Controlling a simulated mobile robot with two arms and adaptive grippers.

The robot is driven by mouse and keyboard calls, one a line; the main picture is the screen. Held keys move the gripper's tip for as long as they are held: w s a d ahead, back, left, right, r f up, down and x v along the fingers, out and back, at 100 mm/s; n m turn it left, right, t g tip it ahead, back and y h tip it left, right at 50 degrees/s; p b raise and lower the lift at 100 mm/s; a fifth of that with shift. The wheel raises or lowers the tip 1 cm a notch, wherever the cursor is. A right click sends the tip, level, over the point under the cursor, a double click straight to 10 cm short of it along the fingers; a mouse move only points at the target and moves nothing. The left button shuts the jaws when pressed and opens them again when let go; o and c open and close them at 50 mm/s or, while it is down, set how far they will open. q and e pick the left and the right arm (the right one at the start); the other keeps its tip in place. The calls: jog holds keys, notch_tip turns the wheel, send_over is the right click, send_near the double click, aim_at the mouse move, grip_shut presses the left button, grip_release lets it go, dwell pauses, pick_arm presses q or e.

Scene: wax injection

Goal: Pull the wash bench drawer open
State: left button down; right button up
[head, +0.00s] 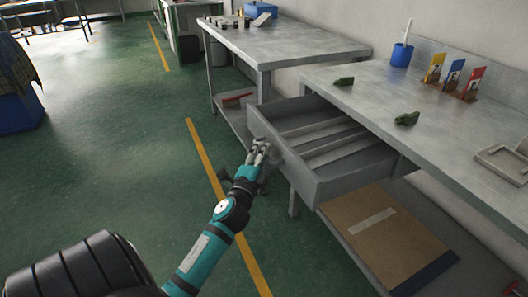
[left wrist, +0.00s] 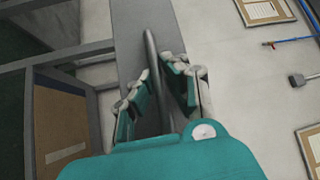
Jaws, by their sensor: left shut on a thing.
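The wash bench drawer (head: 342,170) is a grey box standing well out from under the metal bench (head: 440,103) in the head view. Its inside shows several long bars or dividers. My left gripper (head: 260,152) is at the drawer's front face, shut on the drawer handle. In the left wrist view the handle (left wrist: 151,50) is a dark grey bar running between the fingers of my left gripper (left wrist: 158,88). The fingers hide part of the handle. My right gripper is not in view.
On the bench top are two green pieces (head: 407,119), a blue cup (head: 401,55), coloured cards (head: 454,75) and a grey tray (head: 504,163). A cardboard box (head: 385,240) lies on the shelf below. Another table (head: 290,43) stands beyond.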

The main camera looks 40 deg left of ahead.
pick_arm(q)
jog(key=c, duration=1.5)
grip_release()
jog(key=shift+d+f, duration=0.1)
jog(key=shift+f, duration=0.2)
jog(key=shift+o, duration=0.6)
jog(key=shift+r, duration=0.15)
jog(key=v, duration=1.2)
jog(key=shift+w, duration=0.1)
